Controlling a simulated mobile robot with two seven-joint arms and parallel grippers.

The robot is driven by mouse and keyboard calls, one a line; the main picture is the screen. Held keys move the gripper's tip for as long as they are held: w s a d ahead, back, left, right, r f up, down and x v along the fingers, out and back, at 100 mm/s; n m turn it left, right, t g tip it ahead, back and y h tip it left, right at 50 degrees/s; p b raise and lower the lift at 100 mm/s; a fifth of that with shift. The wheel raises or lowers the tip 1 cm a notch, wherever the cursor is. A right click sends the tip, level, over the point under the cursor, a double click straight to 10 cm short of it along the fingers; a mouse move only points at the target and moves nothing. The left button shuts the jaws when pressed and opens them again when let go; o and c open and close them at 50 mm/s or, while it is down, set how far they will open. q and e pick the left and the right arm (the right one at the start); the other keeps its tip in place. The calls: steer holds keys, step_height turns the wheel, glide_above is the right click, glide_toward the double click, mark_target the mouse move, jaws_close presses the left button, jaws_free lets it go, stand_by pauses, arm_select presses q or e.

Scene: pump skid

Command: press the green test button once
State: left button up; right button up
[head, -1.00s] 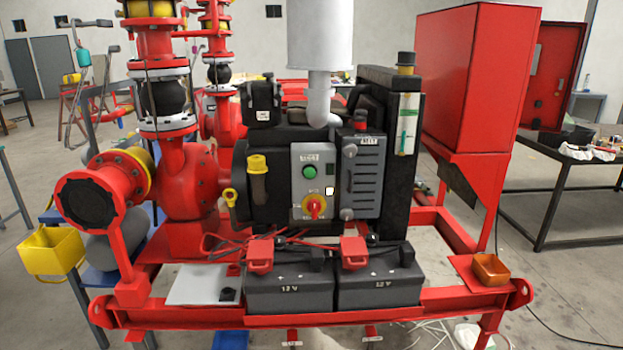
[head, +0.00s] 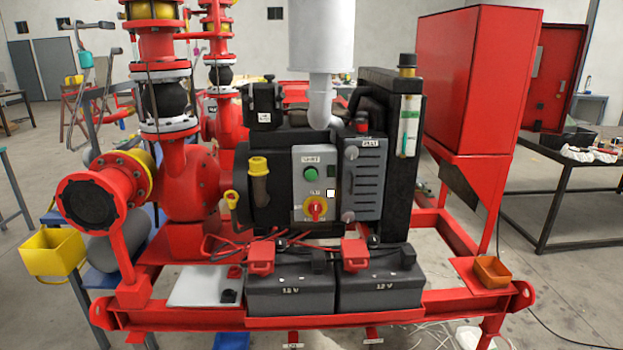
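The green test button (head: 311,174) is a round green cap near the top of a grey control panel (head: 301,193) on the black engine block. A red rotary switch on a yellow plate (head: 315,208) sits below it on the same panel. Nothing covers the button. Neither of my grippers shows in the head view.
Two black 12 V batteries (head: 290,292) with red terminal covers stand in front of the panel on the red skid frame (head: 420,304). A grey louvred cover (head: 363,185) is right of the panel. A red pump body (head: 188,180) is at left. An orange tray (head: 491,270) sits at the right corner.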

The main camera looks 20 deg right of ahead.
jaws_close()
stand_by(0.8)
